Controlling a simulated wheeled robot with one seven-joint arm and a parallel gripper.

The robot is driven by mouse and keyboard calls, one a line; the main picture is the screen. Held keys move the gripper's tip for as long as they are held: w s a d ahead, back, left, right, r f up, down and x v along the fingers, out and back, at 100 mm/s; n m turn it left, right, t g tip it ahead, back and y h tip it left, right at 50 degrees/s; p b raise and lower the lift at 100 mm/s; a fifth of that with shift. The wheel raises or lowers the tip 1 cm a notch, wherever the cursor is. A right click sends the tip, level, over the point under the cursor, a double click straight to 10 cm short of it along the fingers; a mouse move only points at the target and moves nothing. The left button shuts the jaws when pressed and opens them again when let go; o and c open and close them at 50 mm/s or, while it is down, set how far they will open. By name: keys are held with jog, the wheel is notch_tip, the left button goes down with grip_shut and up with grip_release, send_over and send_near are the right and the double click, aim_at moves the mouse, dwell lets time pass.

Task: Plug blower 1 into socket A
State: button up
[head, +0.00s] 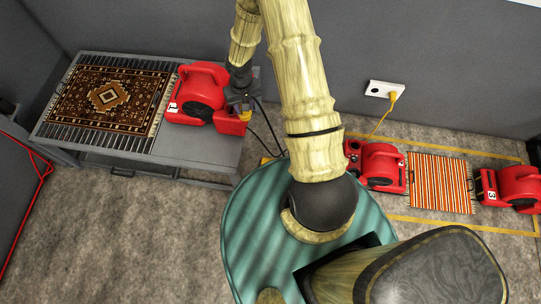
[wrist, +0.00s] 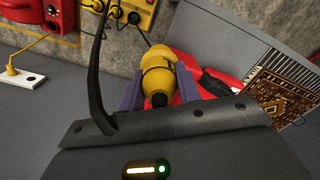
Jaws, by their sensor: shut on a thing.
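Blower 1 (head: 200,92) is red with a white "1" label and stands on the grey table, beside the patterned rug. My gripper (head: 240,100) is at its right side, above the table. It is shut on a yellow plug (head: 245,115), which also shows between the fingers in the wrist view (wrist: 157,72). A white wall socket (head: 376,88) has a yellow plug in its right outlet; its left outlet looks empty. It also shows in the wrist view (wrist: 18,80). A yellow socket box (wrist: 132,14) with plugs is at the top there. I cannot read which is socket A.
The grey table (head: 205,150) carries the patterned rug (head: 105,97). Blower 2 (head: 380,165) and blower 3 (head: 518,185) stand on the floor around a striped rug (head: 438,183), within yellow lines. Dark cables hang by the table's right edge. Floor at lower left is clear.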

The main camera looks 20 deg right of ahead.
jog(key=shift+a, duration=0.25)
jog(key=d+f+n+b, duration=0.4)
jog(key=f+n+b, duration=0.3)
jog(key=f+b, duration=0.6)
jog(key=s+d+f+n+b, duration=0.1)
jog(key=d+f+n+b, duration=0.4)
jog(key=f+b, duration=0.9)
jog(key=s+d+f+n+b, duration=0.1)
jog(key=d+f+n+b, duration=0.3)
jog(key=f, duration=1.8)
jog(key=n+b, duration=0.5)
jog(key=b, duration=0.5)
jog(key=shift+d+n, duration=0.25)
jog(key=shift+n, duration=0.15)
jog(key=shift+w+f, duration=0.1)
